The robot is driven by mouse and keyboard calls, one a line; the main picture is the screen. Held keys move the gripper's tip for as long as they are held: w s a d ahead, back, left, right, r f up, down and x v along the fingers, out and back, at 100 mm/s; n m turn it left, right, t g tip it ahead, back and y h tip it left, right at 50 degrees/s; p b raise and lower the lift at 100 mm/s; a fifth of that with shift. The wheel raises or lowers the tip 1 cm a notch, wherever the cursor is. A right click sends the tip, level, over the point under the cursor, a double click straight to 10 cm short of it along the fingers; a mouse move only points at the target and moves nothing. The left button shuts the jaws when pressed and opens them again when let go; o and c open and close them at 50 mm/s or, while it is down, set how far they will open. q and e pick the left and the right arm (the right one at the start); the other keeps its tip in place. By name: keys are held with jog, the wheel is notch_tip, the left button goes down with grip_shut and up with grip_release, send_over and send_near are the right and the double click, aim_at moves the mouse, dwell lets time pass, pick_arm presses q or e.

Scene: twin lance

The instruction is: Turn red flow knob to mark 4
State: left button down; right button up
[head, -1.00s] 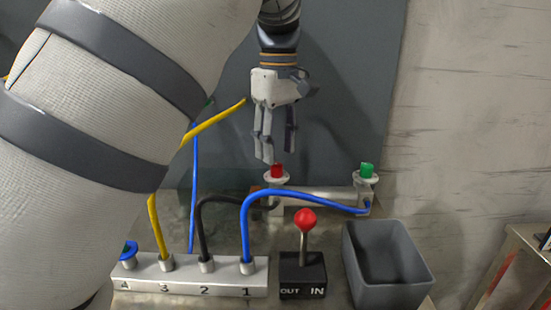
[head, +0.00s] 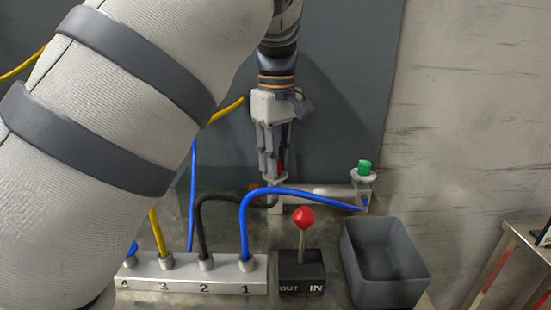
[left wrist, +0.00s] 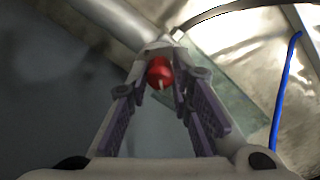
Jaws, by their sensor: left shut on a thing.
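The red flow knob (left wrist: 160,72) sits between the fingertips of my left gripper (left wrist: 158,68) in the left wrist view, with a pale pointer line on it. In the head view the left gripper (head: 271,172) points straight down over the knob's post, and its fingers hide most of the red (head: 281,167). The gripper is shut on the knob. The mark numbers around the knob are hidden or too small to read. The green knob (head: 365,167) stands upright at the right end of the same metal bar (head: 320,192). My right gripper is out of view.
A numbered socket block (head: 190,283) with blue, black and yellow hoses stands in front. A red-topped lever (head: 304,218) marked OUT and IN is beside it, then a grey open bin (head: 385,265). The blue hose (head: 300,194) arches close by the gripper.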

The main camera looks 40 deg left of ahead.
pick_arm(q)
jog(key=m, duration=0.4)
jog(key=shift+m, duration=0.4)
jog(key=m, duration=1)
jog(key=shift+m, duration=2.3)
jog(key=c, duration=1.4)
grip_release()
jog(key=shift+a, duration=0.1)
